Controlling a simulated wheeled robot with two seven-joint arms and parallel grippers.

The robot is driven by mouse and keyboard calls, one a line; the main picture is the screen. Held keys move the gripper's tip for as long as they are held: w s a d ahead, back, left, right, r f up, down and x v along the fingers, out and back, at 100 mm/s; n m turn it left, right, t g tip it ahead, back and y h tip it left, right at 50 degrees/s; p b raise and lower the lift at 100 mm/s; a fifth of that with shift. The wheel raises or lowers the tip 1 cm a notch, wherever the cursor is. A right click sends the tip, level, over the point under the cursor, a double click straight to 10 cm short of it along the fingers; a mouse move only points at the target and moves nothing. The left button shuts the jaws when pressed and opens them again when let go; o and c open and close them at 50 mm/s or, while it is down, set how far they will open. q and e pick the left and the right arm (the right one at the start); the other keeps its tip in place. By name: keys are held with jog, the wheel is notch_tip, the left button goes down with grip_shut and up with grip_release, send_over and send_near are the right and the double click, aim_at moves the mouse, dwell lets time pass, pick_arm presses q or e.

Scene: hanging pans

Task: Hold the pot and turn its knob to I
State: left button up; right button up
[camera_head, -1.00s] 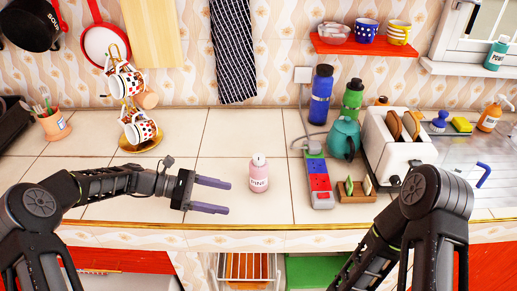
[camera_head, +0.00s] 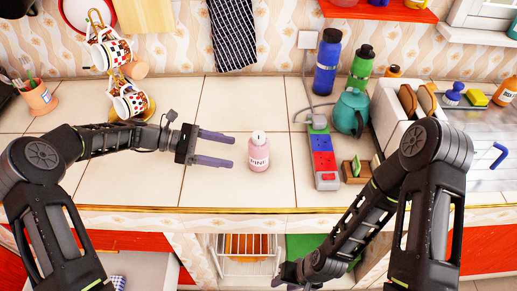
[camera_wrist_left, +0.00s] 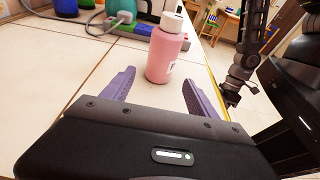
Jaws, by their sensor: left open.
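The pot (camera_head: 259,155) is a small pink bottle-shaped jar with lettering, upright on the tiled counter. Its knob (camera_head: 258,137) is a white round top with a small dark mark too small to read surely. My left gripper (camera_head: 232,151) is open, left of the pot, its purple fingers pointing at it and apart from it. In the left wrist view the pot (camera_wrist_left: 163,58) stands just beyond and between the open fingertips (camera_wrist_left: 159,78), its white knob (camera_wrist_left: 171,22) at the top. My right gripper (camera_head: 287,281) is low by the counter's front, partly in view; its opening is unclear.
A power strip (camera_head: 323,160) with a plug lies right of the pot. Behind it stand a teal kettle (camera_head: 350,113), a blue bottle (camera_head: 327,65) and a toaster (camera_head: 392,105). A mug rack (camera_head: 128,100) stands at left. Tiles around the pot are clear.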

aim_at(255, 157)
pick_arm(q)
jog(key=b+x, duration=0.1)
jog(key=x, duration=0.8)
jog(key=shift+b, duration=0.4)
jog(key=c, duration=1.3)
